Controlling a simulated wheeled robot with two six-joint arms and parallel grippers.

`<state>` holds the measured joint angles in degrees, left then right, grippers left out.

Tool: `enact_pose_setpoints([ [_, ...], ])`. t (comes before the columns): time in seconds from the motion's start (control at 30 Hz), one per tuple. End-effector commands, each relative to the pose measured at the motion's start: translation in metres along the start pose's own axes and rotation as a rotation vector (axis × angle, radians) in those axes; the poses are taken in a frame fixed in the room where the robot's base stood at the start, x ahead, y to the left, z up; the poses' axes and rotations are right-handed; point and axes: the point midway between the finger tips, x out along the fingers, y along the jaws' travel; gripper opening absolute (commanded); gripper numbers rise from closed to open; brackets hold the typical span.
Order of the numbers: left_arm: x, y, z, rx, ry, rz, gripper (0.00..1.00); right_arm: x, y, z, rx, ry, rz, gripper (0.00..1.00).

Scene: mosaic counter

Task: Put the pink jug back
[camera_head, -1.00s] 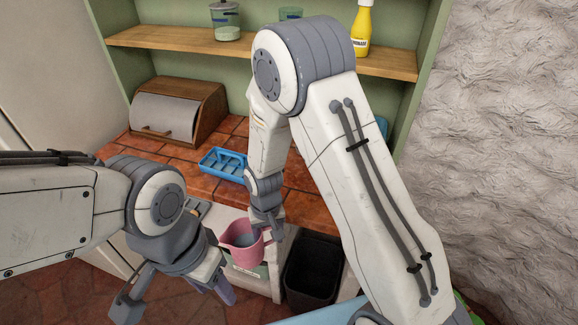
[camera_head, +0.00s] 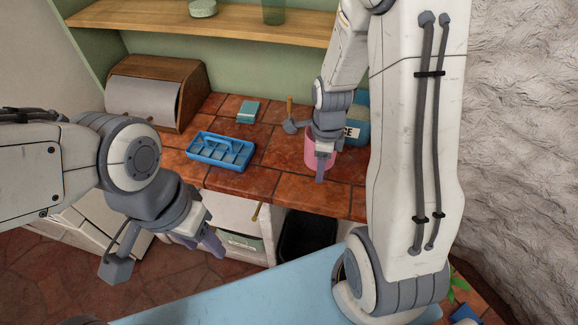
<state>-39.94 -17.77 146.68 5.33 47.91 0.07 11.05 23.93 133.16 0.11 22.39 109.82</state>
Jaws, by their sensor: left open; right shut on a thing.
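The pink jug (camera_head: 310,158) is at the right part of the tiled counter (camera_head: 272,182), partly hidden by my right gripper (camera_head: 308,148). My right gripper is shut on the jug from above. I cannot tell whether the jug's base touches the tiles. My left gripper (camera_head: 163,256) is open and empty, low at the left in front of the counter, well away from the jug.
A blue divided caddy (camera_head: 221,152), a small teal block (camera_head: 248,111) and a bread bin (camera_head: 145,98) are further left. A shelf (camera_head: 170,22) runs above. A black bin (camera_head: 308,238) stands below the counter.

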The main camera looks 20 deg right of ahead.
Motion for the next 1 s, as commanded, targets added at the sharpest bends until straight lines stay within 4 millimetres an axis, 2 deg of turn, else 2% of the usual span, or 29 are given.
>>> enact_pose_setpoints([
  [0.1, -0.004, 0.0, 0.0, 0.0, 0.0, 0.0, 0.5, -0.008, -0.002, -0.01, 0.135, 0.0, -0.003, 0.0],
  [0.2, -0.007, 0.001, 0.0, 0.0, 0.0, 0.0, 0.5, -0.006, -0.003, -0.007, 0.179, 0.001, -0.001, 0.0],
  [0.27, -0.01, 0.001, -0.001, 0.001, 0.0, 0.0, 0.5, -0.002, -0.004, 0.001, 0.183, 0.002, 0.001, 0.0],
  [0.6, -0.038, 0.003, -0.002, 0.005, 0.0, 0.0, 0.5, 0.041, -0.02, 0.074, 0.18, 0.002, -0.001, 0.0],
  [0.7, -0.043, 0.003, -0.002, 0.006, 0.0, 0.0, 0.5, 0.051, -0.024, 0.089, 0.18, 0.001, -0.002, 0.0],
  [0.83, -0.046, 0.003, -0.003, 0.007, 0.0, 0.0, 0.5, 0.06, -0.026, 0.1, 0.183, 0.0, -0.002, 0.0],
  [1.0, -0.053, 0.004, -0.003, 0.008, 0.0, 0.0, 0.5, 0.071, -0.026, 0.102, 0.183, 0.002, 0.0, 0.0],
])
